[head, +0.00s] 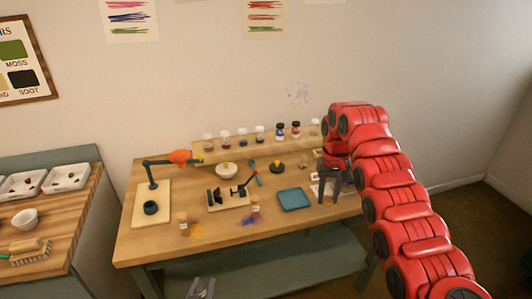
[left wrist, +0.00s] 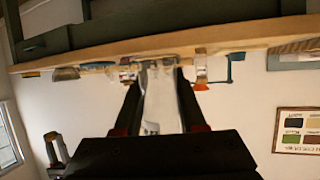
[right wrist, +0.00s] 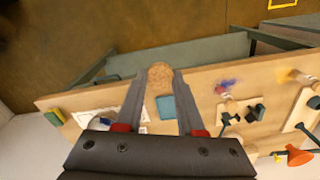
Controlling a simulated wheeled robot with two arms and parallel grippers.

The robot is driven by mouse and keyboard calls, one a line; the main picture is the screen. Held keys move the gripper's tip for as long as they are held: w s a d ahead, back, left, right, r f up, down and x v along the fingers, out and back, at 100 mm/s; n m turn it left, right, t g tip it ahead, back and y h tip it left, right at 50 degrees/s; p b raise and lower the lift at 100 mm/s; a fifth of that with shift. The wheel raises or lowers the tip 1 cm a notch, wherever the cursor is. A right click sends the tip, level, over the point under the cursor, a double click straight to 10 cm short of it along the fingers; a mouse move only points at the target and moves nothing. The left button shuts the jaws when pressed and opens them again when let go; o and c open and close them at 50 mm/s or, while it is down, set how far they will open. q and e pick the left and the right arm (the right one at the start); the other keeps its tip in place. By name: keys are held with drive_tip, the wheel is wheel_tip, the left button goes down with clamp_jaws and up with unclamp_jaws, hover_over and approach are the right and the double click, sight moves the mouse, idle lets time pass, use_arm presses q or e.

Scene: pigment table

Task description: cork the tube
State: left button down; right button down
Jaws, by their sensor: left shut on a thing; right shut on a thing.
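My right gripper (right wrist: 158,92) is shut on a tan, round cork (right wrist: 160,76), held between its fingertips in the right wrist view. In the head view this gripper (head: 336,192) hangs over the right end of the table, right of the blue tray; the cork cannot be made out there. My left gripper (left wrist: 158,88) is shut on a pale, see-through tube (left wrist: 160,98) in the left wrist view. In the head view the left gripper (head: 201,289) shows only at the bottom edge, in front of the table and low. The tube's mouth cannot be made out. Cork and tube are far apart.
The wooden table (head: 150,247) holds a blue tray (head: 293,199), a white bowl (head: 228,169), a small clamp stand (head: 230,197) and a lamp-like stand with an orange head (head: 180,157). Several bottles line the back shelf.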

drive_tip(key=shift+w+r, duration=0.35)
drive_tip(key=shift+w, duration=0.25)
drive_tip(key=shift+w+r, duration=0.1)
drive_tip(key=shift+w, duration=0.1)
drive_tip(key=shift+s+d+r, duration=0.1)
drive_tip(key=shift+d+r, duration=0.05)
drive_tip(key=shift+d, duration=0.1)
drive_tip(key=shift+a, duration=0.2)
